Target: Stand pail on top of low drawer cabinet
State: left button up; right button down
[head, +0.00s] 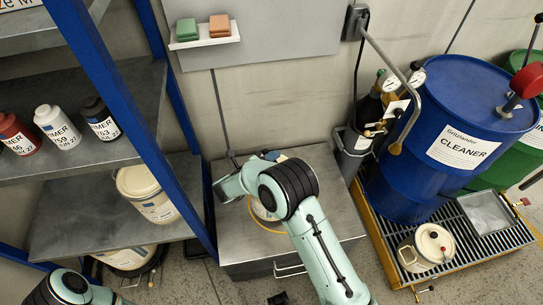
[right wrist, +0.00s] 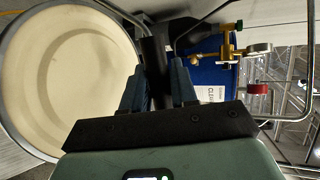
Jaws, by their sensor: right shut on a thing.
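The low drawer cabinet (head: 322,183) has a grey metal top and stands against the wall in the middle of the head view. My right arm reaches over it. Only slivers of a cream pail (head: 262,209) show beneath the arm, over the cabinet top. In the right wrist view the round cream pail top (right wrist: 70,80) with a grey rim fills the left side. My right gripper (right wrist: 158,78) is beside the rim, shut on a dark part that looks like the pail's handle. Whether the pail base touches the cabinet is hidden. My left gripper is out of view.
A blue-framed shelf (head: 100,150) at left holds bottles and another cream pail (head: 148,193). At right a blue drum (head: 425,150) and a small cream pot (head: 428,246) stand on a yellow-edged grate. A gas cylinder stand (head: 352,150) adjoins the cabinet's right side.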

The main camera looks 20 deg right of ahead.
jog(key=shift+w+f, duration=0.1)
jog(key=shift+f, duration=1.6)
jog(key=shift+f, duration=0.2)
jog(key=c, duration=0.9)
grip_release()
jog(key=shift+f, duration=0.15)
jog(key=shift+a+r, duration=0.1)
jog(key=shift+r, duration=0.1)
jog(key=b+v, duration=0.1)
jog(key=v, duration=1.1)
jog(key=shift+f, duration=0.1)
